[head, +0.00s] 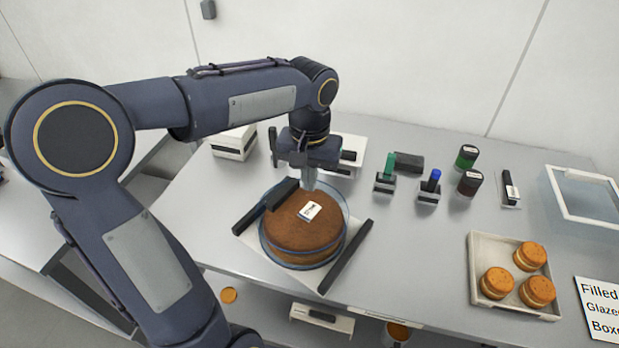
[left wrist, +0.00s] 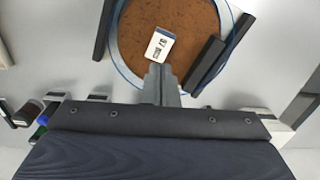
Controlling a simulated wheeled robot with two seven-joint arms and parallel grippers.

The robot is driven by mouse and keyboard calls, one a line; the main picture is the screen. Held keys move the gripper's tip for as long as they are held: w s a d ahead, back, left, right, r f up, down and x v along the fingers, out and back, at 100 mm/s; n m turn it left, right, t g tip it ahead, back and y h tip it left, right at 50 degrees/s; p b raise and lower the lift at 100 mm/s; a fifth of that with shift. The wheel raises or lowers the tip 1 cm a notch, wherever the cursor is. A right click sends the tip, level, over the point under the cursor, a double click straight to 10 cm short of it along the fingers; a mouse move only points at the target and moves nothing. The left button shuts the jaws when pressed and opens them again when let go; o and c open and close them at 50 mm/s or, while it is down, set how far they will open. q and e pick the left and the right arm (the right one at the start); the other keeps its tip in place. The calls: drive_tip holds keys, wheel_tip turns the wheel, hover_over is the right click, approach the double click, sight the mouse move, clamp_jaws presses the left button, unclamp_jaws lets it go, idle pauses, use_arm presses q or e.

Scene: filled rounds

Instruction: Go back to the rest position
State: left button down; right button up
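My left gripper (head: 309,183) is over the far edge of a round brown cake (head: 290,228), pointing down. In the left wrist view its two grey fingers (left wrist: 160,74) are together with nothing seen between them. The cake (left wrist: 150,28) sits inside a clear, blue-edged round rim and has a small white label (head: 310,211) on top. The label (left wrist: 160,45) lies just beyond the fingertips in the left wrist view, apart from them. My right gripper is in neither view.
Dark bars (head: 346,257) flank the cake. Green (head: 388,172) and blue-handled (head: 429,187) tools stand right of it, with two jars behind. A tray (head: 482,250) holds three filled rounds, near a clear-topped box (head: 583,197). The table between cake and tray is clear.

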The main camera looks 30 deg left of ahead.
use_arm(q)
drive_tip(key=shift+r, duration=0.35)
drive_tip(key=s+d+f+t+h, duration=0.1)
drive_tip(key=s+d+t+h, duration=0.1)
drive_tip(key=s, duration=0.6)
drive_tip(key=s+d+f+m+t+h, duration=0.1)
drive_tip(key=s+d+t, duration=0.1)
drive_tip(key=s, duration=0.6)
drive_tip(key=shift+s+f+t+h, duration=0.2)
drive_tip(key=shift+s+t+h, duration=0.2)
drive_tip(key=shift+t, duration=0.4)
drive_tip(key=shift+d, duration=0.1)
